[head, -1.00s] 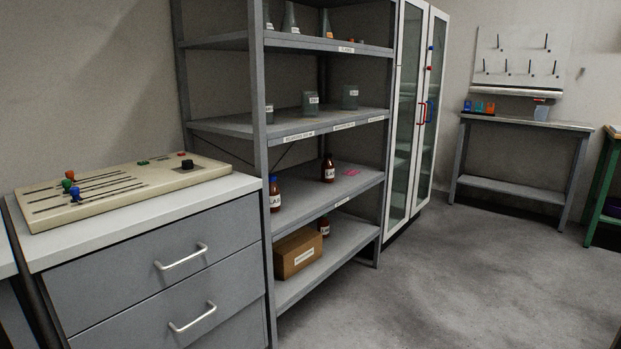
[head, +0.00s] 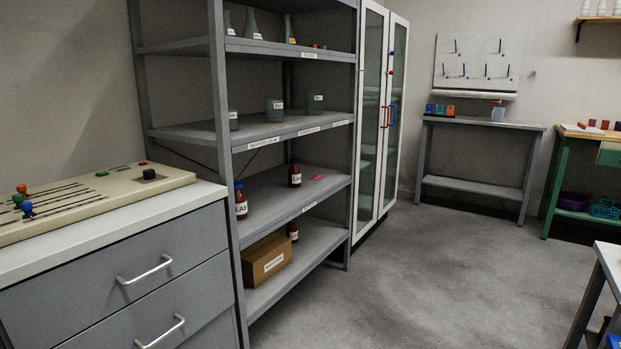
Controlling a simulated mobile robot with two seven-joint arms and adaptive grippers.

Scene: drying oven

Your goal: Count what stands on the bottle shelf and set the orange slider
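A beige slider panel (head: 95,200) lies on the white-topped drawer cabinet at the left. Its orange slider knob (head: 22,189) stands at the left with a green knob (head: 17,200) and a blue knob (head: 27,209) close by. On a grey shelf rack, one shelf (head: 275,200) holds a brown bottle with a blue cap (head: 241,201), a brown bottle with a dark cap (head: 295,174) and a flat pink item (head: 318,177). A third brown bottle (head: 292,231) stands on the shelf below, partly hidden by a cardboard box (head: 266,261). Neither gripper is in view.
Beakers (head: 274,109) and flasks (head: 250,24) stand on the upper shelves. A glass-door cabinet (head: 377,120) adjoins the rack. A grey bench (head: 480,124) and a green bench (head: 575,170) stand farther back. A table edge (head: 607,265) shows at right. The middle floor is clear.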

